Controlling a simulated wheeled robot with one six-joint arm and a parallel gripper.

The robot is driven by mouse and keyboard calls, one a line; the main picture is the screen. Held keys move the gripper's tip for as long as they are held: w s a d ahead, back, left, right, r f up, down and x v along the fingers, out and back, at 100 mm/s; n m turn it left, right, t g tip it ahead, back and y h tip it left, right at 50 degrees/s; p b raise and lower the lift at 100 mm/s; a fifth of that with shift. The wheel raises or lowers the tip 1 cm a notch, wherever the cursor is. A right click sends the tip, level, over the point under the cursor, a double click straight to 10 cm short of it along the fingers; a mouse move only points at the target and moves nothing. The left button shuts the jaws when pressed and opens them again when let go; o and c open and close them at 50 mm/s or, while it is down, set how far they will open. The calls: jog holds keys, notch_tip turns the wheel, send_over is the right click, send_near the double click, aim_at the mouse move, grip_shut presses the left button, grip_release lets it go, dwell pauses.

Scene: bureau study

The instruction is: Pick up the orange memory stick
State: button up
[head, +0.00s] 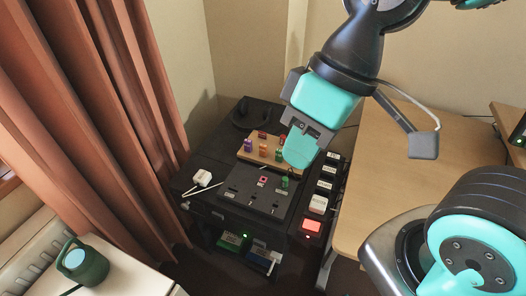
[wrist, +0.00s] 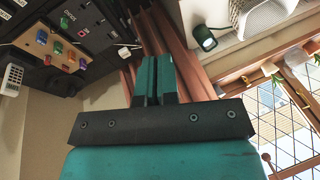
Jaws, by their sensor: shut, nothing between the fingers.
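The orange memory stick (head: 263,150) stands in a light wooden block (head: 243,155) on the dark desk unit, between a purple stick (head: 247,145) and a green stick (head: 279,155). My gripper (head: 299,150) has teal fingers and hangs in front of the block's right end in the head view. In the wrist view its fingers (wrist: 155,80) are together with nothing between them. They are apart from the orange stick.
Red sticks (head: 262,134) stand behind in the same block. A black panel (head: 250,190) with another green stick (head: 285,182) lies in front. Labelled boxes (head: 323,185) line the right side. A wooden desk (head: 385,180) is at right, curtains (head: 100,100) at left.

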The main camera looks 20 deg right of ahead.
jog(key=o, duration=0.3)
jog(key=shift+w+f, duration=0.2)
jog(key=shift+w, duration=0.1)
jog(key=o, duration=0.5)
jog(key=shift+t, duration=0.3)
jog(key=w+f+b, duration=0.1)
jog(key=w, duration=0.1)
jog(key=w+f+b, duration=0.1)
jog(key=w, duration=0.1)
jog(key=w+d+f+b, duration=0.1)
jog(key=w, duration=0.1)
jog(key=shift+w+f, duration=0.15)
jog(key=shift+w, duration=0.25)
jog(key=n+t+h+b, duration=0.1)
jog(key=n+t+b, duration=0.1)
jog(key=b, duration=0.6)
send_near(264, 145)
jog(key=shift+t, duration=0.3)
jog(key=f, duration=0.1)
jog(key=a+f, duration=0.1)
jog(key=f, duration=0.2)
jog(key=shift+w+a+f, duration=0.1)
jog(key=shift+a+f, duration=0.1)
jog(key=shift+a, duration=0.2)
jog(key=shift+w+d+x, duration=0.1)
jog(key=shift+x, duration=1.35)
jog(key=shift+w+d+x, duration=0.1)
jog(key=shift+x, duration=1.35)
